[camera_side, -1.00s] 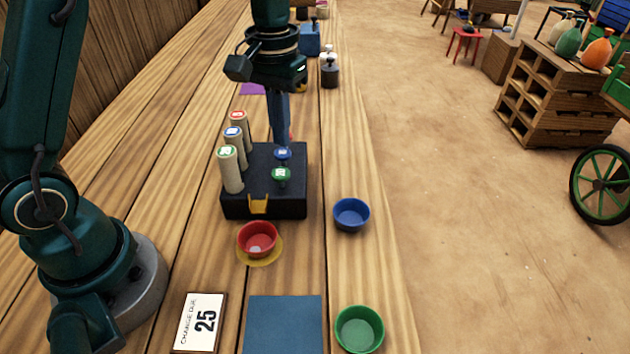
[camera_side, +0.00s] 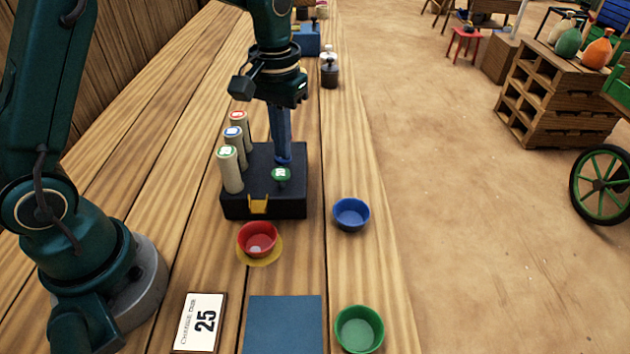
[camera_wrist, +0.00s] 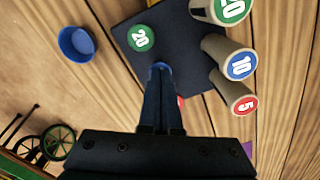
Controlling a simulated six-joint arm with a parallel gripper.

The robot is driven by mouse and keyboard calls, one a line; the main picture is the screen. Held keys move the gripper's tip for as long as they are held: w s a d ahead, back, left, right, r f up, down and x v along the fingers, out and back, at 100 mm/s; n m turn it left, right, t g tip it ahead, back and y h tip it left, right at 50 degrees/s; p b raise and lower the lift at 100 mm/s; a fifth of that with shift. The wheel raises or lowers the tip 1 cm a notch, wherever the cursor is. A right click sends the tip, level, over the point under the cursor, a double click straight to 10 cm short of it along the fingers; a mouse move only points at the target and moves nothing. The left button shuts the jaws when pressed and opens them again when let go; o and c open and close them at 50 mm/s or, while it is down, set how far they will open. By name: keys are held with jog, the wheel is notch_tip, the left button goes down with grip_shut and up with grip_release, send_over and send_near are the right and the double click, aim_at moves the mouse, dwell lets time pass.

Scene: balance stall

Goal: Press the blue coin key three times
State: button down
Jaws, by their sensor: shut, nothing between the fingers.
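The black coin box (camera_side: 262,198) stands on the wooden table with three coin tubes at its left, capped red, blue and green. The green coin key (camera_side: 281,175) shows on its top, and in the wrist view it is marked 20 (camera_wrist: 141,38). My gripper (camera_side: 283,158) is shut and empty, pointing down over the blue coin key (camera_side: 284,161). The tips cover most of that key; only a bit of blue shows, and I cannot tell how far it is pressed. A red key (camera_wrist: 181,101) shows partly behind the fingers in the wrist view.
A red bowl (camera_side: 257,238) on a yellow saucer stands before the box. A blue bowl (camera_side: 351,214) is at its right, a green bowl (camera_side: 359,329) nearer. A card reading 25 (camera_side: 201,322) and a blue mat (camera_side: 284,325) lie in front.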

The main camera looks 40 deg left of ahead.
jog(key=shift+f, duration=0.1)
jog(key=shift+r, duration=1.35)
jog(key=shift+f, duration=1.35)
jog(key=shift+r, duration=1.35)
